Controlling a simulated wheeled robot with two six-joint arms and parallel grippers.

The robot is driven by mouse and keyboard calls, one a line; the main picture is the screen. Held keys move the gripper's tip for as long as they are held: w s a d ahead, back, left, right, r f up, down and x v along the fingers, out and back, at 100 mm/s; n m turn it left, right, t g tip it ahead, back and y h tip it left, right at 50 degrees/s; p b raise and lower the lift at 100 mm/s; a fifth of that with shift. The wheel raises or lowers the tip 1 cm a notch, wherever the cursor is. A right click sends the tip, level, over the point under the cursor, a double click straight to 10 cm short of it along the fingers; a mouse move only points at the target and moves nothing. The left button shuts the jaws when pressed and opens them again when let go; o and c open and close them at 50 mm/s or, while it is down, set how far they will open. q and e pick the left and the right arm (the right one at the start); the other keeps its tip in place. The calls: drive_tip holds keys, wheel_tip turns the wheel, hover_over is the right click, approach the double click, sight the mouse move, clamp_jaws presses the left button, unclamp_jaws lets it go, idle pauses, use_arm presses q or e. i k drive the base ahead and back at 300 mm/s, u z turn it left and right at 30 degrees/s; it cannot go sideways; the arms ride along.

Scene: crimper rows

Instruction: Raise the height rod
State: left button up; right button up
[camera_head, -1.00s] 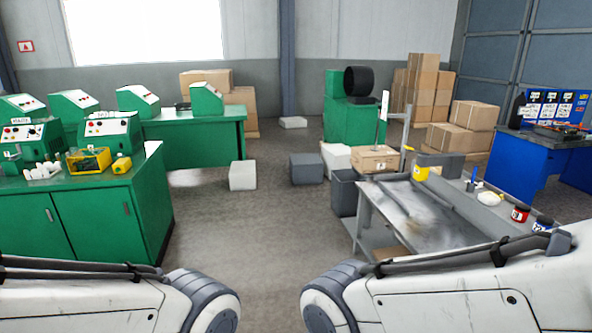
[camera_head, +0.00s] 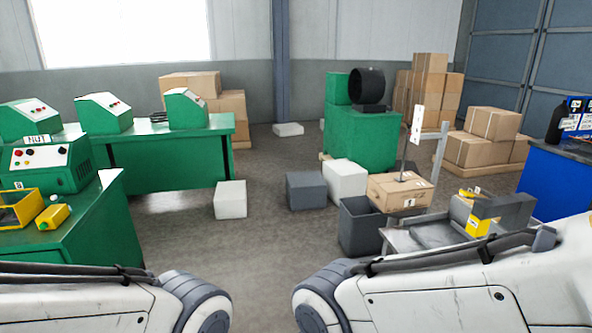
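A thin dark upright rod (camera_head: 403,158) with a white marked plate (camera_head: 417,124) near its top stands at a cardboard box (camera_head: 399,191). A grey slanted post (camera_head: 438,165) rises just to its right. I cannot tell which of the two is the height rod. Only upper links of my two arms show along the bottom edge. Both my grippers are out of view.
A grey metal table (camera_head: 398,238) is partly hidden behind my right arm, with a dark bin (camera_head: 360,228) at its left. White and grey blocks (camera_head: 306,190) stand on the floor. Green benches (camera_head: 180,163) are at left.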

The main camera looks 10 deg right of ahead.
sight(400, 179)
drive_tip(key=i, duration=2.1)
drive_tip(key=z, duration=0.75)
drive_tip(key=k, duration=1.25)
drive_tip(key=u, duration=0.75)
drive_tip(key=i, duration=2.5)
drive_tip(key=z, duration=0.85)
drive_tip(key=i, duration=0.95)
drive_tip(key=z, duration=1.05)
